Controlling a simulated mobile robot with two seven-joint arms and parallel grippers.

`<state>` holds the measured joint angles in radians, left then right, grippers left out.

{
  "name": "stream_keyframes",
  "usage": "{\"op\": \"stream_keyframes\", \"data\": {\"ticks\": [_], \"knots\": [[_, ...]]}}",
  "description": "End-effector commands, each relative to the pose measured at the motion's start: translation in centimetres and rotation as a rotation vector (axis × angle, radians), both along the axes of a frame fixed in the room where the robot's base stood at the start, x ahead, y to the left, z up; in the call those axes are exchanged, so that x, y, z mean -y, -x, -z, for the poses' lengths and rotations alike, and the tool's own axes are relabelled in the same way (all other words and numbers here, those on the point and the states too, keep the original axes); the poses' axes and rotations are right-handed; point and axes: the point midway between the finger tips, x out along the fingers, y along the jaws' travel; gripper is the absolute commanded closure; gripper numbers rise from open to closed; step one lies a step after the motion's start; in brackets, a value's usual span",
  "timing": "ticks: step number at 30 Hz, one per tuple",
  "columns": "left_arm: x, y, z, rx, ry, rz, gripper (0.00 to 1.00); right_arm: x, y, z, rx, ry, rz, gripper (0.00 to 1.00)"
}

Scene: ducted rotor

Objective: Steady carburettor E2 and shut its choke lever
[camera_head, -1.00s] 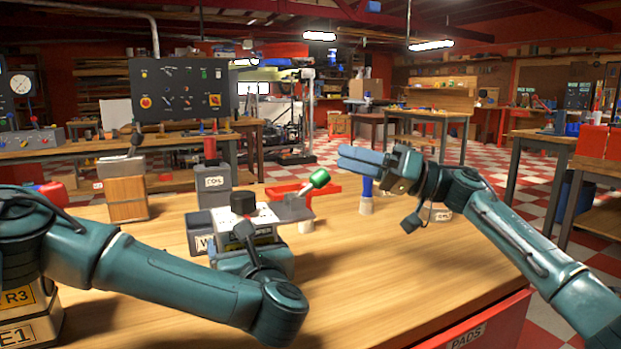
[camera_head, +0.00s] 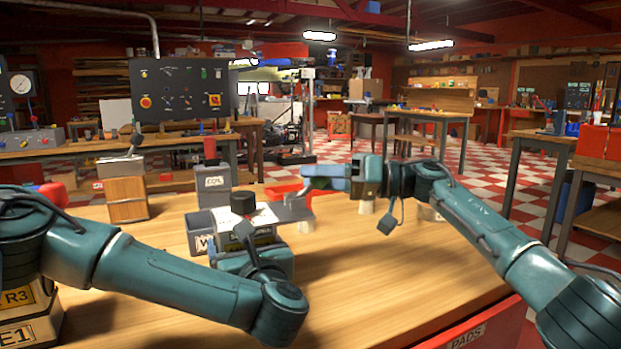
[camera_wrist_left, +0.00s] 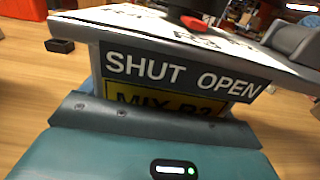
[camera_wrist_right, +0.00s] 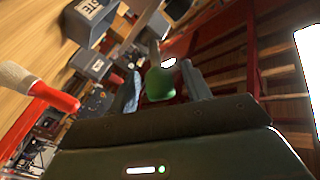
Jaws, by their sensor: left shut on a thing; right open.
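The carburettor, a grey block with a white top plate (camera_head: 262,216) and a black round knob (camera_head: 243,203), stands on the wooden bench. In the left wrist view its front label (camera_wrist_left: 180,75) reads SHUT at left and OPEN at right; a yellow label below is partly covered. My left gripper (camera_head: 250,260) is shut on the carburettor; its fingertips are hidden. The choke lever's green knob (camera_wrist_right: 158,84) shows between the fingers of my right gripper (camera_wrist_right: 161,88), which is open around it. In the head view the right gripper (camera_head: 318,178) hides the knob.
A grey COIL bin (camera_head: 214,183) and a grey bin with a partly hidden label (camera_head: 201,236) stand behind and left of the carburettor. A wooden block (camera_head: 127,198) is further left. A red tray (camera_head: 283,194) lies behind. The bench's front right is clear.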

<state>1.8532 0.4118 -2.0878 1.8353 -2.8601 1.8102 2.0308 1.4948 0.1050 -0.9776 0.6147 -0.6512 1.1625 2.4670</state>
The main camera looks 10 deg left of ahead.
Motion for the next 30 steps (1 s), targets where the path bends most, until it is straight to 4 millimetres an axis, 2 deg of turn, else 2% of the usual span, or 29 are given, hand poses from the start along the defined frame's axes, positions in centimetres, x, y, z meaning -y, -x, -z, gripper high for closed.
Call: {"op": "stream_keyframes", "data": {"ticks": [4, 14, 30], "knots": [[-0.03, -0.01, 0.02, 0.0, 0.0, -0.001, 0.45, -1.26, 0.0, -0.03, 0.0, 0.0, 0.0, 0.52], [-0.04, 0.0, 0.02, 0.0, 0.0, -0.001, 0.45, -1.5, -0.02, -0.03, 0.001, 0.0, 0.001, 0.52], [-0.05, -0.01, 0.02, 0.0, 0.0, -0.002, 0.45, -1.48, 0.0, -0.03, 0.001, 0.0, 0.0, 0.96]]}}
